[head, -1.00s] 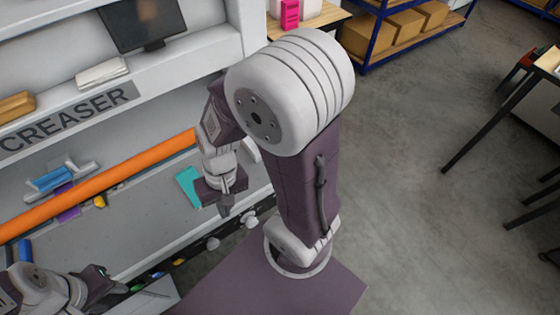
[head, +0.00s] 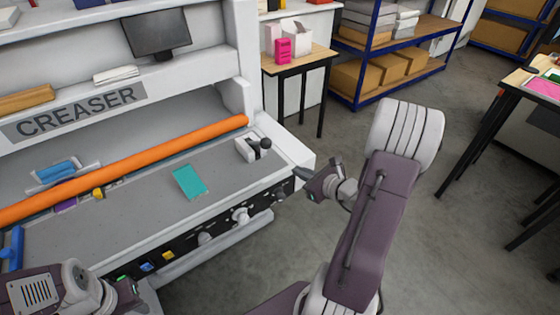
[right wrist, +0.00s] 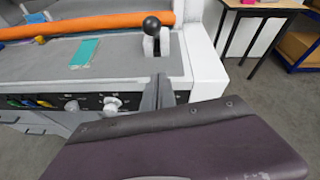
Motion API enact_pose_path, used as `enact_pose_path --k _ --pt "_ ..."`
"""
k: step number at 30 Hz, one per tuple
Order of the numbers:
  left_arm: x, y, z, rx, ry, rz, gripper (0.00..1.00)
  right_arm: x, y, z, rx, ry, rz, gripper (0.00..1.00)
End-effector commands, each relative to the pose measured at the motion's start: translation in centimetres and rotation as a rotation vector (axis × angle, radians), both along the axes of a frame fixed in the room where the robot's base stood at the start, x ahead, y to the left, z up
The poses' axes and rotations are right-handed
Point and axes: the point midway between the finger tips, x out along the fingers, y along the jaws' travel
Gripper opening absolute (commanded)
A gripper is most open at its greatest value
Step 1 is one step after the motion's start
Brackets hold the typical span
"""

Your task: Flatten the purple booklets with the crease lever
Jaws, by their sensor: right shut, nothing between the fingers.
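A small purple piece (head: 66,205), perhaps a purple booklet, shows partly under the orange bar (head: 130,160) of the creaser; how many lie there is hidden. A lever with a black ball knob (head: 265,143) stands on a white base at the right end of the bed. The knob also shows upright in the right wrist view (right wrist: 152,26). My right gripper (head: 301,173) is shut and empty, just off the machine's front right corner, apart from the lever. My left gripper (head: 132,293) is at the bottom left; its fingers are unclear.
A teal booklet (head: 189,181) lies flat on the grey bed. A blue piece (head: 55,170) sits on a pale holder behind the bar. Knobs and coloured buttons line the front panel (head: 205,238).

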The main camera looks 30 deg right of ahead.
Motion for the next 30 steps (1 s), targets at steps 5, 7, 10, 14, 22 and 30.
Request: enact_pose_path --k 5,7,10,14,22,30 --pt "0.0 0.0 0.1 0.0 0.0 0.0 0.36 0.0 0.0 0.1 -0.001 0.0 0.0 0.0" --pt "0.0 0.0 0.1 0.0 0.0 0.0 0.36 0.0 0.0 0.1 -0.001 0.0 0.002 0.0" --pt "0.0 0.0 0.1 0.0 0.0 0.0 0.36 0.4 0.1 -0.1 0.0 0.001 0.004 0.0" --pt "0.0 0.0 0.2 0.0 0.0 0.0 0.36 2.2 0.5 -0.9 0.0 0.002 0.008 0.0" --pt "0.0 0.0 0.9 0.0 0.0 0.0 0.36 7.6 1.2 -3.1 -0.001 0.001 0.008 0.0" --pt "0.0 0.0 2.8 0.0 0.0 0.0 0.36 10.8 2.0 -1.2 -0.003 -0.001 0.005 0.0"
